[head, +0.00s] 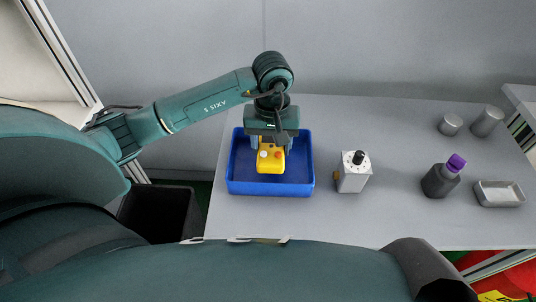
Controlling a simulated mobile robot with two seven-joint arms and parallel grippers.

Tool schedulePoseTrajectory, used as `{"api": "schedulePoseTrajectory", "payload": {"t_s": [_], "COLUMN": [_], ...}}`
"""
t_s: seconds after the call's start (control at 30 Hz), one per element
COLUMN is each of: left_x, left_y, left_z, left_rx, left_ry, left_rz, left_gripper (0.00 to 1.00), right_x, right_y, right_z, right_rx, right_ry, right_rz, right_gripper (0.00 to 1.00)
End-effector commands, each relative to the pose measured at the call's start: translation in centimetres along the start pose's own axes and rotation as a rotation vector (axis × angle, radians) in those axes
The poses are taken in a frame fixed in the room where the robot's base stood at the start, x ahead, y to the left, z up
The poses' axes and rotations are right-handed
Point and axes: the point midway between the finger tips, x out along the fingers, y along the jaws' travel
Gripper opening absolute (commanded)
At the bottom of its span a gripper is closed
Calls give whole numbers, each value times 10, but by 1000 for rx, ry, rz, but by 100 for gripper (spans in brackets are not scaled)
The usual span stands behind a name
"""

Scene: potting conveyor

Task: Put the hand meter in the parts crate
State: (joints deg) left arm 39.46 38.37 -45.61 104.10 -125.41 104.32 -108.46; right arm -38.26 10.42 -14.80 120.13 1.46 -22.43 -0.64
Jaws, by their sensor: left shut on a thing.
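The hand meter (270,161) is a yellow block with small round buttons on its face. My left gripper (271,144) points down and is shut on its upper end. The parts crate (270,189) is an open blue box on the left part of the table. The meter and gripper show over the inside of the crate. I cannot tell whether the meter touches the crate floor. My right gripper is not in view.
A pale box with a black knob (353,176) stands right of the crate. Farther right are a dark bottle with a purple cap (438,182), a metal tray (499,194) and two grey cylinders (487,122). A black bin (160,213) stands below the table's left edge.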

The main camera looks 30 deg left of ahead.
Motion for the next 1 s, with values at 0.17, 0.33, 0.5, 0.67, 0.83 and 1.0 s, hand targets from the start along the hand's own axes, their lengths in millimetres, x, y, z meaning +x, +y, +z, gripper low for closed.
{"api": "schedulePoseTrajectory", "payload": {"t_s": [0.17,0.33,0.5,0.67,0.83,1.0], "left_x": [14,36,48,48,52,52], "left_y": [0,0,0,0,0,0], "left_z": [-1,0,-1,-1,-1,-1], "left_rx": [-2,-2,-1,0,0,0], "left_ry": [0,-3,2,3,2,1], "left_rz": [1,1,2,2,0,0], "left_gripper": [27,27,27,27,59,72], "right_x": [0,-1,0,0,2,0], "right_y": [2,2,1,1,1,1], "right_z": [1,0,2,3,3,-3], "right_rx": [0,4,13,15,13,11], "right_ry": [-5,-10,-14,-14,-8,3], "right_rz": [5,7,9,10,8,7], "right_gripper": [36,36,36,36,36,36]}}
